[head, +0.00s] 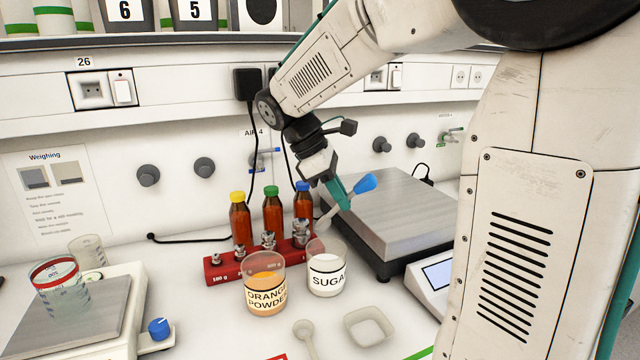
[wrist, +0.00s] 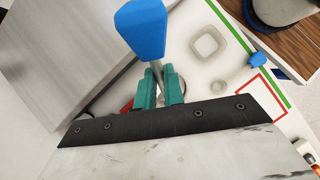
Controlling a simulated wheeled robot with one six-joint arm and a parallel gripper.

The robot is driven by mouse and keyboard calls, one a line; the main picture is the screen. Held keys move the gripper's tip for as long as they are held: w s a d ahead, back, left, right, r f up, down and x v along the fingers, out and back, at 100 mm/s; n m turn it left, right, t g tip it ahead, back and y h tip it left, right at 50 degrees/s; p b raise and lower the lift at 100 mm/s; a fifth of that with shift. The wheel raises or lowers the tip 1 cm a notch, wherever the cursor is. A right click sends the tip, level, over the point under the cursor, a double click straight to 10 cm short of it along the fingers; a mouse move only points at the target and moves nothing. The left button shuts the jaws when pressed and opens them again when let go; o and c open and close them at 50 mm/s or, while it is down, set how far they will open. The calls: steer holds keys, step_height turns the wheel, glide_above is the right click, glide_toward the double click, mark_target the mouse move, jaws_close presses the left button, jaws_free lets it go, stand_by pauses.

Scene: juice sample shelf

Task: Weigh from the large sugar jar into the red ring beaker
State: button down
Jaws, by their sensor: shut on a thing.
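My gripper (head: 338,194) is shut on a blue-handled spoon (head: 365,183); the blue handle also fills the top middle of the wrist view (wrist: 143,30), above my green fingers (wrist: 159,88). The spoon slants down and left to the mouth of the SUGAR jar (head: 327,277), a clear jar with white contents. I cannot tell whether its tip is inside the jar or just above it. The red ring beaker (head: 57,288) stands upright on the left balance's pan (head: 80,320) and looks clear, with green marks. Its contents cannot be made out.
An ORANGE POWDER jar (head: 265,290) stands left of the sugar jar. Behind are a red weight block (head: 228,268) and several capped brown bottles (head: 273,212). A large scale (head: 400,215) is at right. A white scoop (head: 305,332) and a square dish (head: 369,326) lie in front.

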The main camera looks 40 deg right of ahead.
steer(key=shift+w+f, duration=0.1)
steer(key=shift+w, duration=0.3)
steer(key=shift+g+h, duration=0.9)
steer(key=shift+w+a+f, duration=0.1)
steer(key=shift+a+f, duration=0.05)
steer(key=shift+f, duration=0.9)
steer(key=shift+w+a+f, duration=0.1)
steer(key=shift+f, duration=1)
steer(key=shift+w+a+f, duration=0.1)
steer(key=shift+a+f, duration=0.05)
steer(key=shift+f, duration=0.9)
steer(key=shift+a+f, duration=0.1)
steer(key=shift+f, duration=2.5)
steer(key=shift+s+d+r+t+y, duration=0.2)
steer(key=shift+d+r+t+y, duration=0.1)
steer(key=shift+t+y, duration=0.25)
steer(key=shift+s+d+r+t+y, duration=0.2)
steer(key=shift+d+t+y, duration=0.05)
steer(key=shift+t+y, duration=0.3)
steer(key=t+y, duration=0.6)
steer(key=y, duration=0.1)
glide_toward(343, 249)
steer(key=shift+r, duration=0.25)
